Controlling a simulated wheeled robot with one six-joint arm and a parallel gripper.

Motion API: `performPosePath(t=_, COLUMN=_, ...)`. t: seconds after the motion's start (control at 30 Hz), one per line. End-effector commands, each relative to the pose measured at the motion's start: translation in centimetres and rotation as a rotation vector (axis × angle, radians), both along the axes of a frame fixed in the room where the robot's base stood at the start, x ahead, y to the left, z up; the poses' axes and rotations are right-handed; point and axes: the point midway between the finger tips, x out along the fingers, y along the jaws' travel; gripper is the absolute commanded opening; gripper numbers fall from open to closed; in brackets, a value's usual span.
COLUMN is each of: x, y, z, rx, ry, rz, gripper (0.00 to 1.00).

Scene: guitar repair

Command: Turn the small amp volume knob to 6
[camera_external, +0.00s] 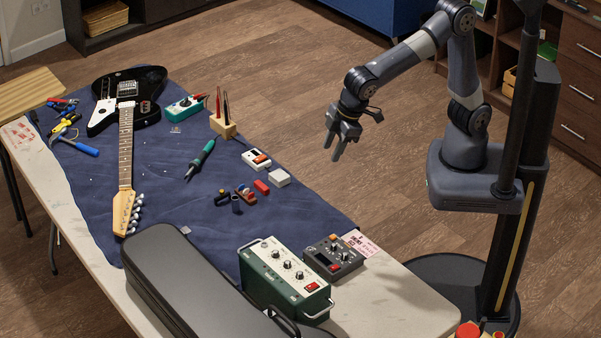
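The small amp (262,287) is a dark green box with a pale top panel and metal handles. It stands at the near right of the workbench, beside the black guitar case. Its top carries a row of dark knobs (287,264) and a red switch (312,287). The knob markings are too small to read, so I cannot tell which is the volume knob or its setting. My gripper (333,151) points down in the air beyond the bench's right edge, well apart from the amp. Its two fingers are apart with nothing between them.
A dark grey knobbed box (346,267) stands close to the amp's right, with a pink card (362,243) behind it. The guitar case (185,280) lies to the left.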

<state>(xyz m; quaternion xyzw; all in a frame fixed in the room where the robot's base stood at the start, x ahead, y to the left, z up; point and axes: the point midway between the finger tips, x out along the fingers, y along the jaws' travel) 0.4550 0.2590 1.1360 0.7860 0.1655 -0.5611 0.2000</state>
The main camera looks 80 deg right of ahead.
Motion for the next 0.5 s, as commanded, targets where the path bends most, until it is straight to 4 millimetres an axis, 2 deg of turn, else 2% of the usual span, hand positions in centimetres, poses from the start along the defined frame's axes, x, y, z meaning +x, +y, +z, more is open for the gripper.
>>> performPosePath(t=0.17, x=-0.18, y=-0.71, z=-0.11, rx=0.002, ry=0.002, rz=-0.009, gripper=0.39)
performPosePath(t=0.5, x=0.02, y=-0.73, z=-0.34, rx=-0.003, ry=-0.006, rz=0.004, gripper=0.39)
